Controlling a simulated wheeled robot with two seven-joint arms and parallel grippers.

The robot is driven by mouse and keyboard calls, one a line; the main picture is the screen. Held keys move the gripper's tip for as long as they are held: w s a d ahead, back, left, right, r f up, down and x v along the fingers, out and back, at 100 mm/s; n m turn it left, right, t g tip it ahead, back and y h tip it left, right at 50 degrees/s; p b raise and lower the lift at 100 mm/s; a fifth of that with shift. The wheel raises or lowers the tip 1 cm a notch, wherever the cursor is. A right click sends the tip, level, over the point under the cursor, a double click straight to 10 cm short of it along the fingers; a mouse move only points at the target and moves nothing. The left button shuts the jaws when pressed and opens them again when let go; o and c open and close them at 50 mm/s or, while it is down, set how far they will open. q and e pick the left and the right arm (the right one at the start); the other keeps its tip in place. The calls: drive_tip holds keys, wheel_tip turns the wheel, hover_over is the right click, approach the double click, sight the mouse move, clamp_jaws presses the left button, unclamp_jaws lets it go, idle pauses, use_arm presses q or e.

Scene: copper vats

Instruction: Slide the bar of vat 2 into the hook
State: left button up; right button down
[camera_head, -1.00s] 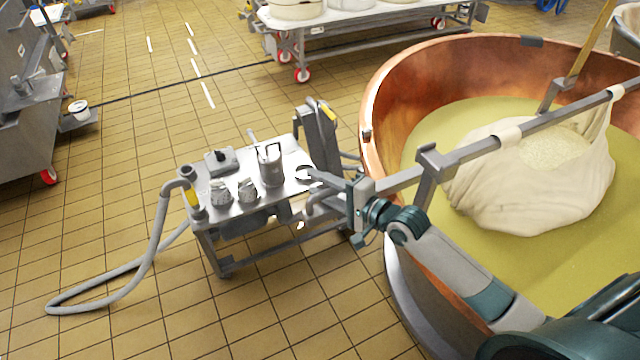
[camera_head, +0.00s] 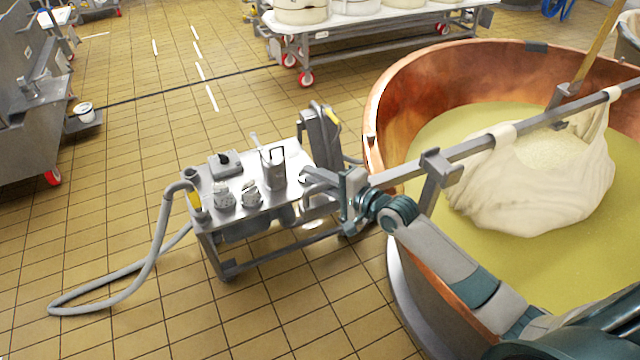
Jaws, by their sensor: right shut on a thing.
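A long grey bar (camera_head: 470,147) runs over the copper vat (camera_head: 400,88) from the upper right to its left rim. A pale cloth bundle of curd (camera_head: 530,190) hangs from the bar into the yellowish liquid. A grey metal hook (camera_head: 436,172) stands at the vat's near left rim, and the bar passes at its top; whether it sits inside the hook I cannot tell. My right gripper (camera_head: 350,196) is shut on the bar's left end, just outside the rim. My left gripper is not in view.
A steel trolley (camera_head: 236,222) with several metal fittings stands close to my right gripper, left of the vat. A grey hose (camera_head: 157,255) loops onto the floor. A wheeled table (camera_head: 385,30) stands behind. The tiled floor at left is open.

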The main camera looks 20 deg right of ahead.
drive_tip(key=shift+w+r, duration=0.2)
drive_tip(key=shift+r, duration=0.1)
drive_tip(key=c, duration=1.7)
unclamp_jaws()
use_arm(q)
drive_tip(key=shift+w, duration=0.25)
use_arm(e)
drive_tip(key=shift+f, duration=0.1)
drive_tip(key=shift+s, duration=0.1)
drive_tip(key=shift+f, duration=0.1)
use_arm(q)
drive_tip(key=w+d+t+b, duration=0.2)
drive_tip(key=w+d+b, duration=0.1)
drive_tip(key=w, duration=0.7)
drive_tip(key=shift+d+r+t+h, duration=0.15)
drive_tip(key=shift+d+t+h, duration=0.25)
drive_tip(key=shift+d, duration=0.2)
use_arm(e)
drive_tip(key=v, duration=1.7)
drive_tip(key=shift+s+d, duration=0.15)
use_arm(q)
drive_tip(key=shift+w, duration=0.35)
